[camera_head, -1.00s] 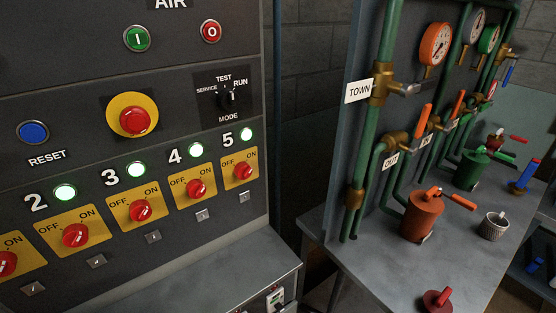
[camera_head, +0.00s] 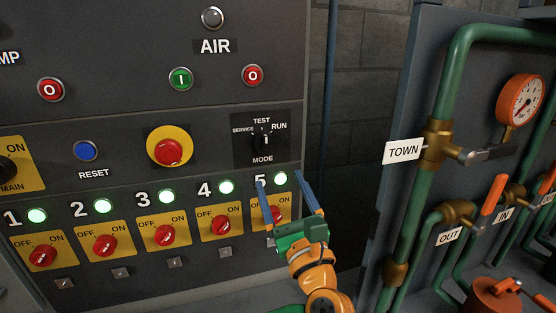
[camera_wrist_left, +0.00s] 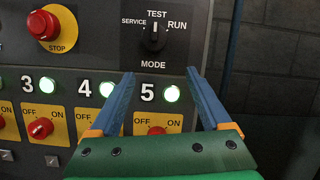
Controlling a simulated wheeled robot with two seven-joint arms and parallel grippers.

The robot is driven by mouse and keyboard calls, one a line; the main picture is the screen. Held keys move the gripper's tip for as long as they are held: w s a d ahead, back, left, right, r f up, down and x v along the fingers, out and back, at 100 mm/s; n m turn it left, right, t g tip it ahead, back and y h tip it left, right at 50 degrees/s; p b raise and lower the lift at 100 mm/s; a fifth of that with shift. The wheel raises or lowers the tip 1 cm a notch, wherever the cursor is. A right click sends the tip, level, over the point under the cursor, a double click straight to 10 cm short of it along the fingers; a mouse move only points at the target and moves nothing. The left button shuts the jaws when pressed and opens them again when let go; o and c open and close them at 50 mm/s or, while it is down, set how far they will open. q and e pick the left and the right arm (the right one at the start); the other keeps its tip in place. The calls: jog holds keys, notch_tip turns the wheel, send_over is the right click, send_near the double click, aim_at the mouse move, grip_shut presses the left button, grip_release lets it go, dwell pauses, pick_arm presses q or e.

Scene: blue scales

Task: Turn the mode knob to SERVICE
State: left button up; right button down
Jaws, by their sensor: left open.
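The black mode knob (camera_head: 262,140) is on the dark panel, with SERVICE to its left, TEST above, RUN to its right and MODE below. It also shows in the left wrist view (camera_wrist_left: 155,38), above the fingertips. Its handle looks roughly upright, but I cannot tell its exact setting. My left gripper (camera_head: 280,179) is open and empty, with blue fingers spread. In the head view, its fingertips are below the knob, around the number 5 lamp. The knob is not between the fingers. My right gripper is not in view.
A yellow-ringed red stop button (camera_head: 169,152) is left of the knob. Lit green lamps and red OFF/ON switches (camera_head: 165,235) run below. The number 5 switch (camera_head: 279,212) is partly hidden by my gripper. Green pipes (camera_head: 407,236) with valves stand at the right.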

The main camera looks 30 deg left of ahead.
aim_at(266, 148)
pick_arm(q)
jog(key=shift+y, duration=0.6)
jog(key=a+r+p, duration=0.1)
jog(key=w+a+r+p, duration=0.1)
jog(key=a+r, duration=0.1)
jog(key=w+a+r+p, duration=0.1)
jog(key=a+r, duration=0.1)
jog(key=shift+w, duration=0.25)
jog(key=shift+w+a, duration=0.25)
jog(key=shift+w+d+f, duration=0.1)
jog(key=shift+w+f, duration=0.05)
